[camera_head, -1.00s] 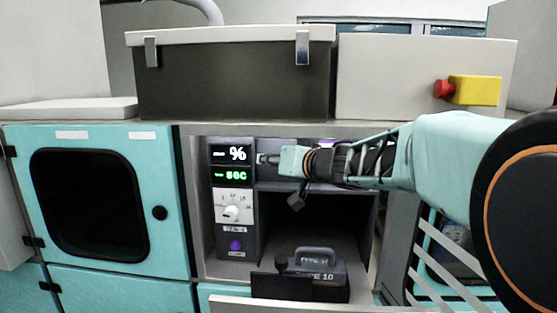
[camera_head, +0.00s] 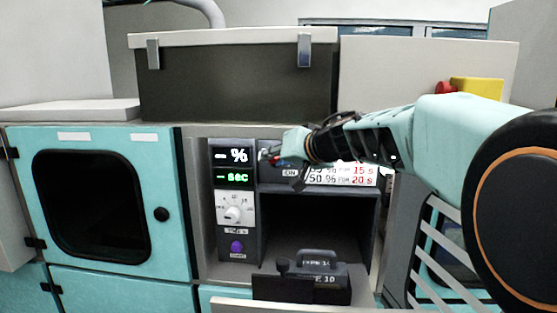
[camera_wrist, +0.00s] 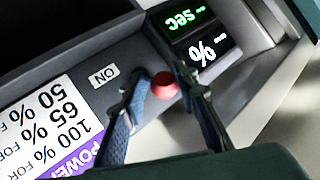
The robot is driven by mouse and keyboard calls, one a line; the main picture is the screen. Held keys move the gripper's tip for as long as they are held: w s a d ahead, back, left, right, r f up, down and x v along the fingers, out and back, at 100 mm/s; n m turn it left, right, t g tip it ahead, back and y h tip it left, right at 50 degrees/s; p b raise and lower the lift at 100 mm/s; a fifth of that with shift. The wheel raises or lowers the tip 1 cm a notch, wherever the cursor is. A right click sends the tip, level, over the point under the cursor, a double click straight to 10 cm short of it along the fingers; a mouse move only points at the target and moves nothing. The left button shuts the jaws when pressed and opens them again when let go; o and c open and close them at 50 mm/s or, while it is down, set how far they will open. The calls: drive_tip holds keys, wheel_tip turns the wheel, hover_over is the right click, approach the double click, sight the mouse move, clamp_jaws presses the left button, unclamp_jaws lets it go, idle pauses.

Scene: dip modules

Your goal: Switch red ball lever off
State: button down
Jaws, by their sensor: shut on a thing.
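The red ball (camera_wrist: 164,85) of the lever shows in the wrist view, on the dark panel beside the displays and an ON label (camera_wrist: 105,77). My gripper (camera_wrist: 160,84) has one blue-grey finger on each side of the ball and is shut on it. In the head view my gripper (camera_head: 268,156) reaches from the right to the panel's upper part, just right of the % display (camera_head: 239,155). The ball is hard to make out there, and the lever's stem is hidden.
Below the displays are a white dial (camera_head: 233,214) and a purple button (camera_head: 237,247). A dark block with a handle (camera_head: 318,268) sits at the open compartment below. A yellow box (camera_head: 477,90) with a red button stands at the upper right.

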drive_tip(key=shift+s+a+r, duration=0.1)
drive_tip(key=shift+a, duration=0.1)
drive_tip(key=c, duration=1.5)
unclamp_jaws()
drive_tip(key=shift+d, duration=0.1)
drive_tip(key=v, duration=0.7)
drive_tip(key=shift+d, duration=0.15)
drive_tip(key=shift+s, duration=0.15)
